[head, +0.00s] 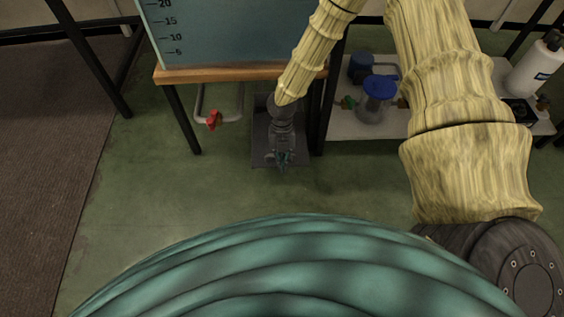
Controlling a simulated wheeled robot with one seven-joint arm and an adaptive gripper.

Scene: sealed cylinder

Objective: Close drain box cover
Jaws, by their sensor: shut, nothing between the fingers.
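The drain box (260,153) is a dark grey rectangular thing low on the green floor, between the wooden-topped stand and the shelf. A dark panel (262,108) shows at its far part; I cannot tell whether this is the cover or how far it is open. My gripper (283,166) is shut and empty, pointing down over the near part of the box. My gripper and wrist hide the box's middle. I cannot tell whether the fingertips touch it.
A teal tank (230,35) with level marks stands on a wooden board (215,74) with dark legs. A red-handled valve (214,120) is left of the box. A shelf (400,125) with a blue-capped fitting (380,88) and a white bottle (535,65) is at right. Floor in front is clear.

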